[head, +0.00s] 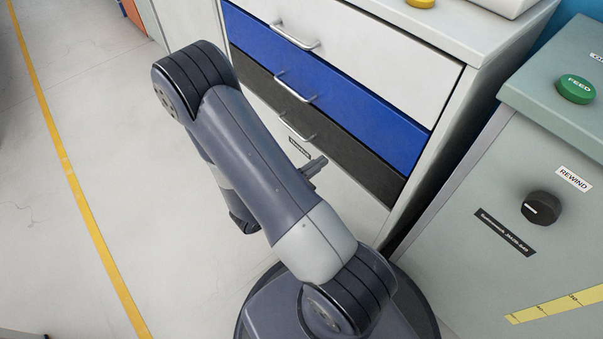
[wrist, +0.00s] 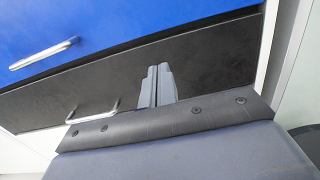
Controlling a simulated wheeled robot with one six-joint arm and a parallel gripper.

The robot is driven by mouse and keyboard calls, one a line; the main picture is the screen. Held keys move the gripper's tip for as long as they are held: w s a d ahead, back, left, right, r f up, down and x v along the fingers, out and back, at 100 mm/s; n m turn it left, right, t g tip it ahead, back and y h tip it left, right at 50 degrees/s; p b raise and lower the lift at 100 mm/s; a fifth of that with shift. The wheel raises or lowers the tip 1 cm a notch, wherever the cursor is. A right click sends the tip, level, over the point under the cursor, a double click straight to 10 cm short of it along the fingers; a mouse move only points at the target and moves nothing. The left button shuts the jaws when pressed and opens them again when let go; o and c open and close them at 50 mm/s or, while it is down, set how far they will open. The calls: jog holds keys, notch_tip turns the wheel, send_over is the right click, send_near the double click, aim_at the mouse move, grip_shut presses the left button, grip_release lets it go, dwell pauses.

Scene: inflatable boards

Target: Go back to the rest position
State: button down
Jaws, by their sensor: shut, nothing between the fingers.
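My gripper (wrist: 157,86) shows in the wrist view with its two grey fingers side by side and shut, with nothing between them. It points towards the black drawer (wrist: 100,83) of a cabinet. In the head view my gripper (head: 315,168) shows only partly, beyond my folded arm, just in front of the cabinet and below the black drawer's handle. Whether it touches the cabinet cannot be told. The rest of my wrist is hidden behind the arm.
The cabinet has a white drawer (head: 350,45), a blue drawer (head: 325,85) and a black drawer with metal handles. A grey machine (head: 480,190) with a green FEED button (head: 575,89) and black REWIND knob (head: 541,207) stands right. Open floor (head: 110,130) with a yellow line (head: 65,160) lies left.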

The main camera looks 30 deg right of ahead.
aim_at(352, 141)
jog(key=shift+s+a+p, duration=0.2)
jog(key=shift+s+a, duration=0.05)
jog(key=shift+a, duration=0.95)
jog(key=shift+s+a+p, duration=0.15)
jog(key=shift+s+a, duration=0.1)
jog(key=shift+a, duration=0.9)
jog(key=shift+d, duration=0.1)
jog(key=w+d, duration=0.1)
jog(key=d, duration=0.3)
jog(key=d+b, duration=0.1)
jog(key=d, duration=0.4)
jog(key=w+d, duration=0.1)
jog(key=d, duration=0.3)
jog(key=shift+w+d+b, duration=0.35)
jog(key=shift+b, duration=0.05)
jog(key=shift+s, duration=0.15)
